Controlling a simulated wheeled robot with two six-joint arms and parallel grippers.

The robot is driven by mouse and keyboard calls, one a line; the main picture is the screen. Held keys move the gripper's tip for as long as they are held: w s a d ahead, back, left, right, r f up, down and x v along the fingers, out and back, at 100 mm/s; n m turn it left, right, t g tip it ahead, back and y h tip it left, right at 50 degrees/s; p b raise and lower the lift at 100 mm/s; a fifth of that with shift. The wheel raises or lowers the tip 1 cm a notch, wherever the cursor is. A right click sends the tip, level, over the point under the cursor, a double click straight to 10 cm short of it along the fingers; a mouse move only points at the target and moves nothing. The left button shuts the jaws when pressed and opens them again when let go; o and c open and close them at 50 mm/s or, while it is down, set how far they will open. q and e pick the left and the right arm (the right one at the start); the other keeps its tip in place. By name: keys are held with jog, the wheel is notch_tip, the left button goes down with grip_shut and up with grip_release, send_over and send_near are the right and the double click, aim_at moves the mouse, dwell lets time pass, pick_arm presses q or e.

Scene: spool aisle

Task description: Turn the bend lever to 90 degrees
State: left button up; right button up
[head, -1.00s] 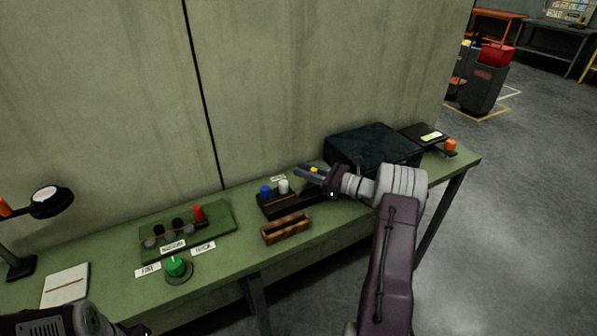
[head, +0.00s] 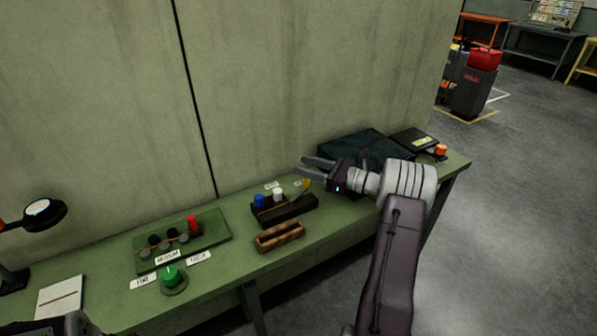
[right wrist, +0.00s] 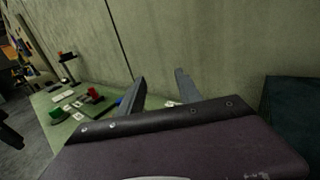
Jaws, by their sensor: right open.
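A flat black device (head: 412,139) with a yellow-green label stands at the far right end of the bench, with an orange knob (head: 440,150) at its front right; it may carry the bend lever, but I cannot tell the lever or its angle. My right gripper (head: 303,166) is open and empty, pointing left above a dark rack (head: 284,212). The rack holds a blue cap (head: 258,201), a white cap (head: 278,195) and a yellow-handled piece (head: 307,184). The open fingers also show in the right wrist view (right wrist: 160,90).
A dark teal box (head: 350,146) stands behind my right wrist. A wooden tray (head: 280,236), a green panel (head: 205,228) with a red knob, a green button (head: 171,276), a notebook (head: 61,296) and a lamp (head: 40,213) occupy the bench. A wall stands behind.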

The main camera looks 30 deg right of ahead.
jog(key=s+d+r+p, duration=0.1)
jog(key=s+d+r, duration=0.3)
jog(key=s, duration=0.3)
jog(key=shift+s+r, duration=0.35)
jog(key=shift+r, duration=0.2)
jog(key=c, duration=0.3)
jog(key=shift+n, duration=0.5)
jog(key=c, duration=0.6)
jog(key=shift+s+a+f+n, duration=0.1)
jog(key=shift+f+n, duration=0.6)
jog(key=shift+f, duration=0.15)
jog(key=s+d+f+m+t+h+p, duration=0.25)
jog(key=s+d+f+m+p, duration=0.2)
jog(key=s+f+p, duration=0.4)
jog(key=shift+g+h, duration=0.35)
jog(key=x, duration=0.4)
jog(key=p+x, duration=0.1)
jog(key=x, duration=0.9)
jog(key=shift+w+a+f+p, duration=0.1)
jog(key=shift+a+f+p, duration=0.15)
jog(key=shift+f+p, duration=0.15)
